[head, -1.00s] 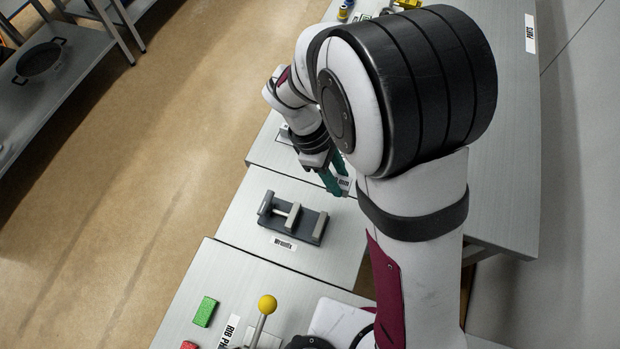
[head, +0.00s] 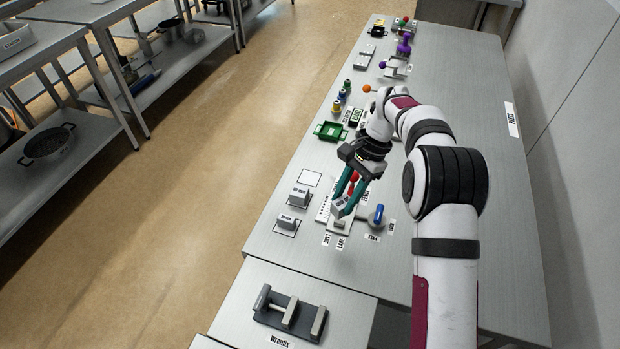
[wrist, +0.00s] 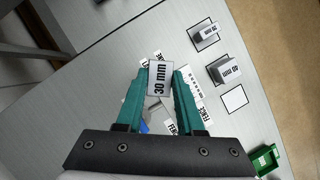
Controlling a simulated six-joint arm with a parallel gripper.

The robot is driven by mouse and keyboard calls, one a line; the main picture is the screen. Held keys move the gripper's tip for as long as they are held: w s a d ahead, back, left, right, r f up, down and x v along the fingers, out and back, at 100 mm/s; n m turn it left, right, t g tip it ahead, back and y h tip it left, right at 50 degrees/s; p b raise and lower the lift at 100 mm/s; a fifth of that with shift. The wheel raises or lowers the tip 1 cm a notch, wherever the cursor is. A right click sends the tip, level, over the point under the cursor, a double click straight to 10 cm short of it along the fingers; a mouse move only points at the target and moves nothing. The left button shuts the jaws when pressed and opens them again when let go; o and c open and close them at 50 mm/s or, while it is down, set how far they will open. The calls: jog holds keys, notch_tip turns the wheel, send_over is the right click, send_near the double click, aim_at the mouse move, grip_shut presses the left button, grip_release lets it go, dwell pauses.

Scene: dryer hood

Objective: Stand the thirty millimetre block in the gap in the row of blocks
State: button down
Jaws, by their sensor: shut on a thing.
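My gripper (head: 343,203) is shut on the grey thirty millimetre block (head: 337,208). In the wrist view the block (wrist: 159,79), labelled "30 mm", sits between the teal fingertips (wrist: 160,80). It is held above a pale plate beside red and blue-topped parts; its height is hard to judge. Beyond the larger one is an empty outlined white square (head: 309,178).
A blue-topped part (head: 377,214) stands close to the right of the gripper. A green tray (head: 330,131) and coloured bottles stand farther along the bench (head: 470,110). A grey clamp-like fixture (head: 290,316) is on the nearer bench. The bench's right side is mostly clear.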

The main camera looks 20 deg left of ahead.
jog(key=w+m+t, duration=0.2)
jog(key=w+m, duration=0.2)
jog(key=m, duration=0.2)
jog(key=w+a+r+m+t, duration=0.1)
jog(key=w+m+t, duration=0.1)
jog(key=w+m, duration=0.3)
jog(key=w+m+t, duration=0.3)
jog(key=w+m, duration=0.1)
jog(key=m, duration=0.4)
jog(key=shift+w+a+r+y, duration=0.15)
jog(key=shift+r+y, duration=0.05)
jog(key=shift+y, duration=0.2)
jog(key=shift+m, duration=0.4)
jog(key=a+f, duration=0.2)
jog(key=a, duration=0.1)
jog(key=a+f, duration=0.2)
jog(key=a, duration=0.2)
jog(key=a+f, duration=0.2)
jog(key=a, duration=0.2)
jog(key=shift+w+a+f, duration=0.1)
jog(key=shift+w+f, duration=0.25)
jog(key=shift+a+f, duration=0.2)
jog(key=shift+f, duration=1.9)
jog(key=shift+f, duration=0.1)
jog(key=c, duration=0.5)
grip_release()
